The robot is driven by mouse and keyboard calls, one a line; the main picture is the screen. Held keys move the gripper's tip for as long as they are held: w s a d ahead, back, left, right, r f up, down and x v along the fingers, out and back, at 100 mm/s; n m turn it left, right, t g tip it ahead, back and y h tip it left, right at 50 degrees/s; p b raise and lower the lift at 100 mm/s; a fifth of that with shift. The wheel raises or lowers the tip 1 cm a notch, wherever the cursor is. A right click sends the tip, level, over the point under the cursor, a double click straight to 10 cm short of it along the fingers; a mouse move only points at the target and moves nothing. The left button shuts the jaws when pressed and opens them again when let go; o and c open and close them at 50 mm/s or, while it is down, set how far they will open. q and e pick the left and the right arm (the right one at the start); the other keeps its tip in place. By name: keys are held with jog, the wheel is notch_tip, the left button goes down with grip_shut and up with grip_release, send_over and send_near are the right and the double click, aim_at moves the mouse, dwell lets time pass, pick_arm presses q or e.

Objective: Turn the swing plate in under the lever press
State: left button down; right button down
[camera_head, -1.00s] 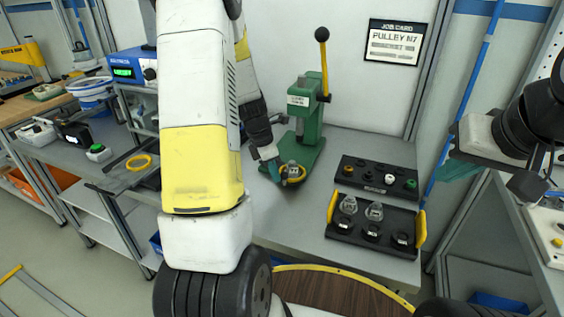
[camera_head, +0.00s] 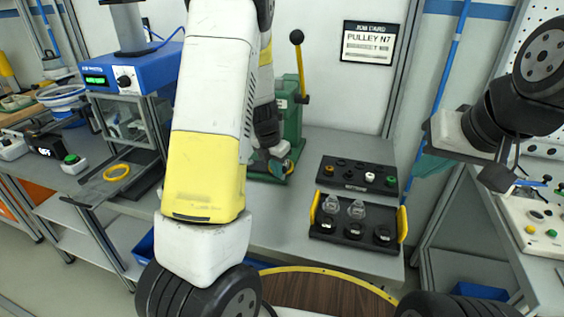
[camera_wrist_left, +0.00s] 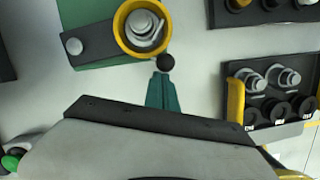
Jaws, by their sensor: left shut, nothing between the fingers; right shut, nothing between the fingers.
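The green lever press (camera_head: 291,115), with a yellow lever and black knob, stands on the bench, partly behind my left arm. In the left wrist view, the dark swing plate (camera_wrist_left: 98,43) runs from a round pivot to a yellow ring (camera_wrist_left: 124,42) holding a metal pulley. The ring overlaps the right edge of the green base (camera_wrist_left: 92,12). A black knob (camera_wrist_left: 165,62) sits by the ring. My left gripper (camera_wrist_left: 163,80) is shut, its teal fingertips at the knob; contact is unclear. In the head view it (camera_head: 281,158) partly hides the ring. My right gripper (camera_head: 430,165) is shut and empty, away at the right.
A black tray (camera_head: 343,244) with yellow handles holds clear and black parts, right of the press. A second dark tray (camera_head: 345,184) lies behind it. A blue-topped machine (camera_head: 140,68) and a yellow ring (camera_head: 117,172) are at the left. Bench between is clear.

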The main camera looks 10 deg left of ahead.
aim_at(287, 174)
pick_arm(q)
jog(key=shift+w+d+n, duration=0.4)
jog(key=shift+w, duration=0.15)
jog(key=shift+w+d, duration=0.3)
jog(key=shift+w, duration=0.45)
jog(key=shift+w+d, duration=0.3)
jog(key=shift+w, duration=0.55)
